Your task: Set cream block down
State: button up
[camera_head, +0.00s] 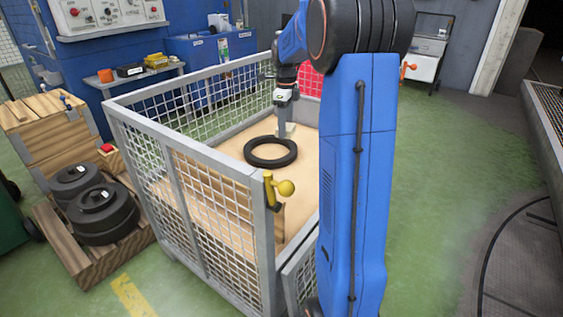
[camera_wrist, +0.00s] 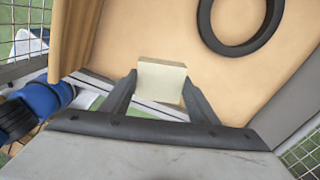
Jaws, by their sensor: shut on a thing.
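The cream block (camera_wrist: 161,80) is between the two fingers of my gripper (camera_wrist: 158,88) in the wrist view. My gripper is shut on it. In the head view my gripper (camera_head: 286,122) points down inside the mesh-sided cage, with the cream block (camera_head: 286,131) at its tip, just behind the black ring. The block is over or on the tan floor of the cage; I cannot tell whether it touches.
A black ring (camera_head: 270,141) lies on the cage's tan floor (camera_head: 231,205); it also shows in the wrist view (camera_wrist: 203,22). Mesh walls with grey rails (camera_head: 190,157) surround the floor. Floor left of the ring is bare.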

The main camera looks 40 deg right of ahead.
jog(key=s+d+f+m, duration=0.2)
jog(key=d+f, duration=0.1)
jog(key=f, duration=0.6)
jog(key=s+d+f+m, duration=0.1)
jog(key=d+f, duration=0.2)
jog(key=f, duration=0.5)
send_over(300, 188)
notch_tip(300, 188, down, 6)
jog(key=shift+r, duration=0.1)
jog(key=shift+f, duration=2.05)
jog(key=o, duration=1.1)
jog(key=shift+f, duration=0.1)
jog(key=shift+c, duration=0.2)
notch_tip(300, 188, up, 12)
jog(key=shift+s+d, duration=0.1)
